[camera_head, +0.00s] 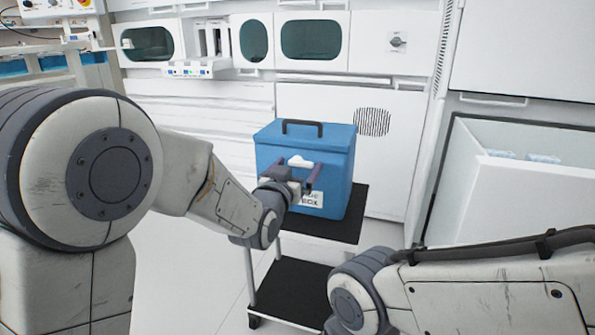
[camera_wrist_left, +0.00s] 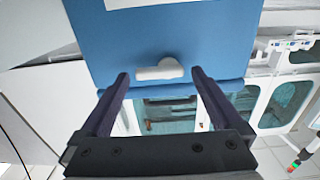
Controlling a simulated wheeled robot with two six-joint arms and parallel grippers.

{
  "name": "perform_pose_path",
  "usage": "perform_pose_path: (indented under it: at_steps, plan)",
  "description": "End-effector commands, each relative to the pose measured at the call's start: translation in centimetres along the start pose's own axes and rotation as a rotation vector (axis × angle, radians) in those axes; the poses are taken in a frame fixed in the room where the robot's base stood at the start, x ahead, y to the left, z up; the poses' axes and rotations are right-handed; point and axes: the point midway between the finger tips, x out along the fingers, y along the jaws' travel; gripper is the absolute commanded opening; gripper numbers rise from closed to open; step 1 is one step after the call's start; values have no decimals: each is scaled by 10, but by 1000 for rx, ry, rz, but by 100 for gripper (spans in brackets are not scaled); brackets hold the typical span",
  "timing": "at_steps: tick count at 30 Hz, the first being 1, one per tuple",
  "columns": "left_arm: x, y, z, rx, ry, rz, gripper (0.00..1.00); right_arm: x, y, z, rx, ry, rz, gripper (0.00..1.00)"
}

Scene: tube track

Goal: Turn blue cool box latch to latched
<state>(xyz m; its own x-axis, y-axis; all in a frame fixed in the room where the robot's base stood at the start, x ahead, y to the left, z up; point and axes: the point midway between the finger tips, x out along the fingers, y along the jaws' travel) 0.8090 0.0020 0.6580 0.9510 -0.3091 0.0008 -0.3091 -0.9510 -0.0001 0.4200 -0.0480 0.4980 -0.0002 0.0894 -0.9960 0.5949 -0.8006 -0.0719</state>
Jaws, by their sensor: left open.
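The blue cool box (camera_head: 335,155) stands upright on the black top of a small trolley, with a dark handle on its lid and a white label low on its front. The white latch (camera_head: 299,161) is on the box's upper front. It also shows in the left wrist view (camera_wrist_left: 161,71), lying across near the lid seam. My left gripper (camera_head: 312,174) is in front of the box by the latch. In the left wrist view the gripper (camera_wrist_left: 160,82) is open, its two fingers on either side of the latch with nothing between them gripped. My right gripper is not in view.
The trolley (camera_head: 336,229) has a lower black shelf (camera_head: 290,292). White cabinets (camera_head: 400,120) with windows stand behind. An open white bin (camera_head: 515,190) is at the right. My right arm crosses the lower right. Floor at the left of the trolley is clear.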

Motion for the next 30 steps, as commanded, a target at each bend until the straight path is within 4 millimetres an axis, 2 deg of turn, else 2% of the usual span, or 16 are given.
perform_pose_path:
  at_steps: [8,14,15,23,30]
  plan:
    - [2,0,0,0,-1,0,100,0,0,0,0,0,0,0]
    - [2,0,0,0,-1,0,27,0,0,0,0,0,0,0]
    - [2,0,0,0,-1,0,22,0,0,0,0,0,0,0]
    - [2,0,0,-29,-1,0,22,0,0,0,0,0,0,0]
    - [2,-1,-2,-153,-1,-1,22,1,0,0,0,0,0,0]
